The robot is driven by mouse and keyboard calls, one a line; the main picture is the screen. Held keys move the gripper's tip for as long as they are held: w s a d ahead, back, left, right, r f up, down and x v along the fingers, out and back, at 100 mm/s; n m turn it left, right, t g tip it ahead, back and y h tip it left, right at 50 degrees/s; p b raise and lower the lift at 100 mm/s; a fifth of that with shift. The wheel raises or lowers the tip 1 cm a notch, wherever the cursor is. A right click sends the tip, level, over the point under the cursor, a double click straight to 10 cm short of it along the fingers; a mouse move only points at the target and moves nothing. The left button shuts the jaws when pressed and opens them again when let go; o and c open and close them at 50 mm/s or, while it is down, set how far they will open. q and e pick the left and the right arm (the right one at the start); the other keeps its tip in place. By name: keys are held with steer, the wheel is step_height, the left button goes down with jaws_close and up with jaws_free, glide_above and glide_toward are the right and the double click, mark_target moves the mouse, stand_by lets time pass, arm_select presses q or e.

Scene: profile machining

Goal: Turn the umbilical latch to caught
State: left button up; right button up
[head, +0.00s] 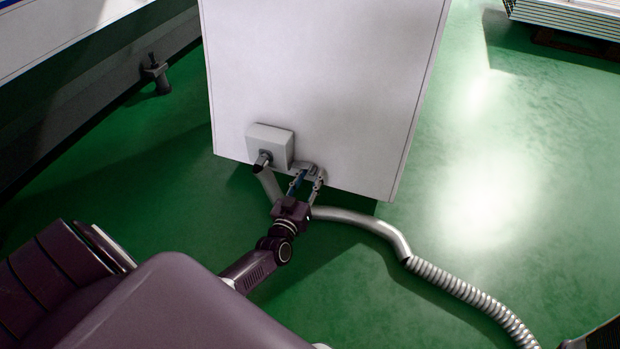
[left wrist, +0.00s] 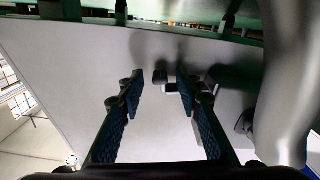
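A pale grey connector box (head: 270,144) is on the lower face of the white cabinet (head: 325,80), with a dark plug (head: 262,160) and a thick grey hose (head: 375,224) leading from it. My left gripper (head: 306,176) is at the cabinet's lower edge, right of the box. In the left wrist view my left gripper (left wrist: 160,78) is open, its blue-padded fingers apart. A small part with a light bar, perhaps the umbilical latch (left wrist: 172,87), shows by the right fingertip. I cannot tell whether they touch or how the latch is turned. My right gripper is not in view.
The grey hose (left wrist: 290,80) passes close on the right in the left wrist view. In the head view its ribbed part (head: 465,290) crosses the green floor (head: 520,180). The floor right of the cabinet is mostly clear. A stack of panels (head: 570,15) lies at the top right.

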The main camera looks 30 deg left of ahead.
arm_select(q)
jaws_close()
